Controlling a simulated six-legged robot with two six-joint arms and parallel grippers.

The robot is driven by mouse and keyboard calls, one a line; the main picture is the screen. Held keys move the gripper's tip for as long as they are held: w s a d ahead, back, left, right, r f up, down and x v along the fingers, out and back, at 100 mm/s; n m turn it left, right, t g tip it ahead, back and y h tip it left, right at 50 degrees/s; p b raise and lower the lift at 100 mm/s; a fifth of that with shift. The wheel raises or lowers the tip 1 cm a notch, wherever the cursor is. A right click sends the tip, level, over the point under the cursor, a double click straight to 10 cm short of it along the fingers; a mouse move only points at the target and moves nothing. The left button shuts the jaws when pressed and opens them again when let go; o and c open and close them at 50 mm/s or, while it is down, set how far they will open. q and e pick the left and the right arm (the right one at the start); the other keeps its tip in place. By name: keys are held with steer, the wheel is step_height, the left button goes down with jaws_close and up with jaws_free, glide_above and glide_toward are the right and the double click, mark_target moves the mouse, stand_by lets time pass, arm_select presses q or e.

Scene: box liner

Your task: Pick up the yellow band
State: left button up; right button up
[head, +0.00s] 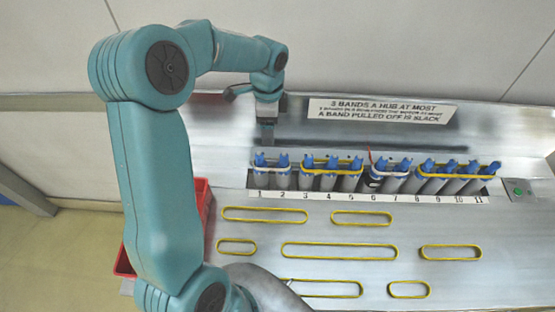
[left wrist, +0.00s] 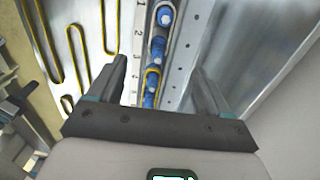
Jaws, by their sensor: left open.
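Several loose yellow bands lie flat on the metal worktop in the head view: long ones such as the band at back left (head: 264,207) and the middle band (head: 339,243), and short ones such as the band at left (head: 236,240). Another yellow band (head: 333,161) is looped around blue-topped hubs near 3 to 5, and one more spans the hubs at the right end. My left gripper (head: 267,138) is open and empty, above and behind hubs 1 and 2. In the left wrist view its fingers (left wrist: 160,72) stand apart on either side of the hub row. My right gripper is not in view.
A white band (head: 270,169) circles hubs 1 and 2, and another pale band circles hubs near 6 and 7. A red bin (head: 200,195) is partly hidden behind my left arm. A sign (head: 380,109) lies behind the hubs. A green button (head: 518,191) is at right.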

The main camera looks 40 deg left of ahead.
arm_select(q)
glide_toward(269, 159)
steer(key=s+d+f, duration=0.2)
steer(key=f, duration=0.5)
steer(key=shift+w+a+f, duration=0.2)
steer(key=shift+w+a, duration=0.1)
steer(key=shift+w, duration=0.1)
steer(key=shift+s+f, duration=0.1)
steer(key=shift+s, duration=0.05)
steer(key=shift+a, duration=0.1)
steer(key=c, duration=0.9)
steer(key=shift+c, duration=1.1)
